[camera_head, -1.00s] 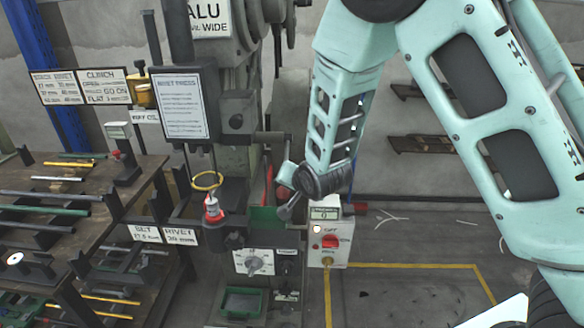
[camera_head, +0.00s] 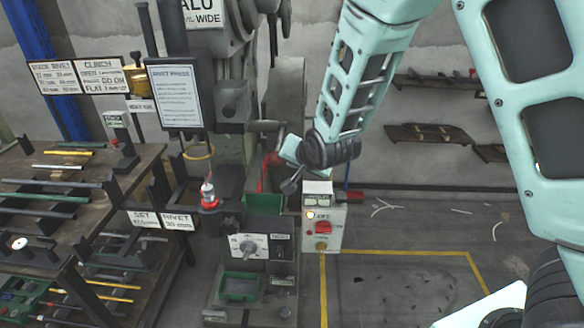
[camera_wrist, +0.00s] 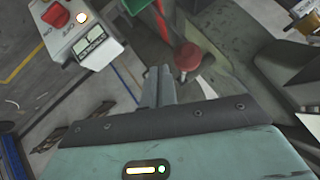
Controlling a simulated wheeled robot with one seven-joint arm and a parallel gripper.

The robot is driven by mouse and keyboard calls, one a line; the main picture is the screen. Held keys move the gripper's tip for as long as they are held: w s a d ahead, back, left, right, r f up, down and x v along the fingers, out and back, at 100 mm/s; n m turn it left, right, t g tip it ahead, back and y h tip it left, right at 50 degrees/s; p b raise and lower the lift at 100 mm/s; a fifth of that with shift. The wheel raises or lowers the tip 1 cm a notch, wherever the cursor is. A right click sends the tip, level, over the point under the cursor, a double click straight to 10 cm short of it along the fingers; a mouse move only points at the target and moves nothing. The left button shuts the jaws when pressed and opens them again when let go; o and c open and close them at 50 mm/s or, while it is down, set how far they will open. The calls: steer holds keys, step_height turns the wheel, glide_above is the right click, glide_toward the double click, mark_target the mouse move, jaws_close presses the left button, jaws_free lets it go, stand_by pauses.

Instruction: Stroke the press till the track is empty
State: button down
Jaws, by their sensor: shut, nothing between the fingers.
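The rivet press (camera_head: 232,100) stands at the middle of the head view, with a white sheet (camera_head: 175,97) headed "RIVET PRESS". A small red-and-white part (camera_head: 208,195) sits at its work point below a yellow ring (camera_head: 198,152). My gripper (camera_head: 290,185) is at the press's right side, near a red bar (camera_head: 265,178). In the wrist view my gripper's fingers (camera_wrist: 159,85) are shut and empty. A red ball knob (camera_wrist: 187,56) is just right of them; I cannot tell whether they touch. I cannot make out the track or its contents.
A white control box (camera_head: 322,225) with a red switch stands right of the press; its lamp is lit. A dial panel (camera_head: 249,246) and green tray (camera_head: 239,287) are low on the press. A table (camera_head: 95,225) with rods is at left. Yellow-lined floor at right is open.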

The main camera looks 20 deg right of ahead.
steer(key=v, duration=0.7)
steer(key=shift+d+f, duration=0.1)
steer(key=shift+d, duration=0.05)
stand_by(1.6)
steer(key=s+a+n+g+y, duration=0.1)
steer(key=s+a+n+g, duration=0.25)
steer(key=s, duration=0.45)
steer(key=s+a+n+g+y, duration=0.1)
steer(key=s+a+n+g, duration=0.3)
steer(key=s, duration=0.4)
steer(key=s+d+r+n+g+h, duration=0.1)
steer(key=s+n+g+h, duration=0.1)
steer(key=s+n, duration=0.5)
steer(key=s, duration=0.5)
steer(key=shift+s, duration=0.3)
steer(key=shift+d+g, duration=0.1)
steer(key=shift+g, duration=0.15)
